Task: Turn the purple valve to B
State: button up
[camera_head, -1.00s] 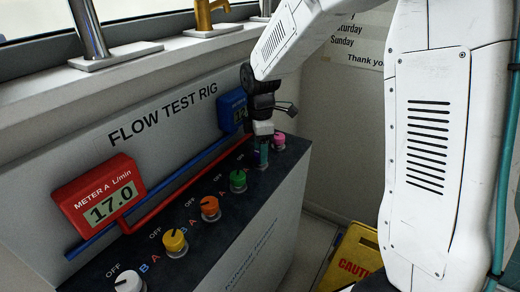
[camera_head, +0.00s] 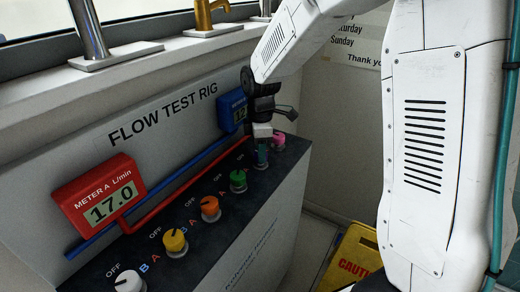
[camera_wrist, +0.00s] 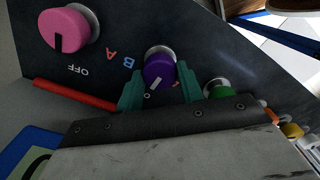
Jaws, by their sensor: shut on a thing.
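The purple valve (camera_wrist: 160,70) is a round knob on the dark top of the test rig, with a pale pointer mark on its side. My gripper (camera_wrist: 160,88) is shut on it in the wrist view, with a teal finger on each side. In the wrist view the letters A and B (camera_wrist: 128,62) show to the left of the purple knob, printed upside down. In the head view my gripper (camera_head: 262,158) stands over the far end of the knob row and largely hides the purple knob.
A pink knob (camera_wrist: 66,30) and a green knob (camera_head: 238,180) flank it closely. Orange (camera_head: 210,208), yellow (camera_head: 174,242) and white (camera_head: 129,282) knobs continue the row. Red meter A (camera_head: 98,197) reads 17.0; a blue meter (camera_head: 233,110) is partly hidden. Pipes run behind. A yellow caution sign (camera_head: 357,258) stands right.

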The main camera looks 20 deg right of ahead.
jog(key=m, duration=0.5)
jog(key=shift+m, duration=0.4)
jog(key=m, duration=0.5)
dwell(0.4)
jog(key=o, duration=1)
jog(key=shift+r, duration=0.1)
notch_tip(320, 180, up, 8)
jog(key=shift+f, duration=0.15)
